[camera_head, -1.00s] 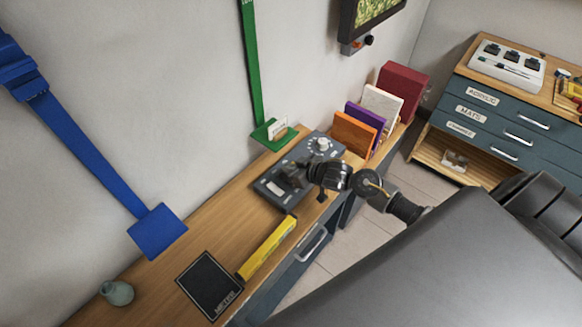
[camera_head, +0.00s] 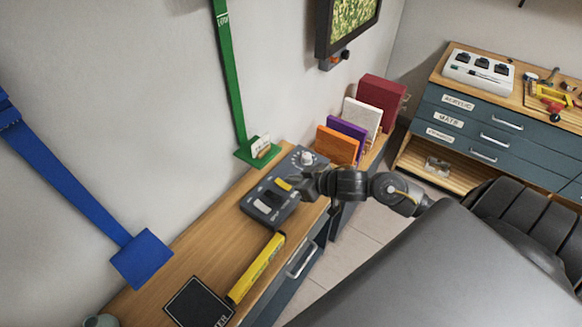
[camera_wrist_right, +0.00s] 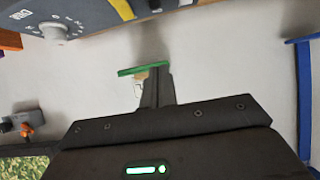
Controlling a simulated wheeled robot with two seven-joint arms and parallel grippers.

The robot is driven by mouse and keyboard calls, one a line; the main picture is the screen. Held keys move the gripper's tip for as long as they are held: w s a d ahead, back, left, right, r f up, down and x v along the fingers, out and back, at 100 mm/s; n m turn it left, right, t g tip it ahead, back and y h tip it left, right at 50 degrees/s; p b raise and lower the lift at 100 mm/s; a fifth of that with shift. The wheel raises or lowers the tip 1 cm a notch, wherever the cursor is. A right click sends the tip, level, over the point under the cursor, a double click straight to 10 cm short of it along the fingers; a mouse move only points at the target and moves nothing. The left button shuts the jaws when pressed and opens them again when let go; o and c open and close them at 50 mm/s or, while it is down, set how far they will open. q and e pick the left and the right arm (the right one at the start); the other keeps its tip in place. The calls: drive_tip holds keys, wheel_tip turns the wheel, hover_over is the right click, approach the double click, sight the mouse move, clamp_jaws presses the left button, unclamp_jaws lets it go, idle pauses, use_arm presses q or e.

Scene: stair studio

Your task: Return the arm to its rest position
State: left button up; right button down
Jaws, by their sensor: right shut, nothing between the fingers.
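My right arm comes in from the right in the head view, and its gripper (camera_head: 301,188) is at the right edge of a grey control box (camera_head: 270,207). The box has a pale dial, a yellow lever and a pale switch. The gripper partly hides the box's right side; I cannot tell the exact gap. In the right wrist view the fingers (camera_wrist_right: 157,88) are closed together with nothing between them. The box (camera_wrist_right: 75,18) shows at the top left there, apart from the fingers. My left gripper is not in view.
A wooden bench (camera_head: 212,255) holds a yellow level-like bar (camera_head: 257,268), a black mat (camera_head: 198,304) and upright books (camera_head: 381,100). Blue (camera_head: 140,258) and green (camera_head: 229,75) strips stand along the wall. A drawer cabinet (camera_head: 470,120) stands at the right. Floor shows between.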

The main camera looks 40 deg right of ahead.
drive_tip(key=s+a+f+m+g+h, duration=0.15)
drive_tip(key=s+a+f+g, duration=0.25)
drive_tip(key=s, duration=0.8)
drive_tip(key=s+a+f+g+h, duration=0.2)
drive_tip(key=s+a+f+g, duration=0.15)
drive_tip(key=s, duration=0.85)
wheel_tip(320, 180, down, 29)
drive_tip(key=g+b, duration=0.2)
drive_tip(key=b, duration=0.2)
drive_tip(key=s+d+f+b, duration=0.2)
drive_tip(key=s+d+f, duration=0.1)
drive_tip(key=s+f, duration=1.4)
wheel_tip(320, 180, down, 3)
drive_tip(key=shift+s+d+r+g, duration=0.15)
drive_tip(key=shift+g, duration=0.2)
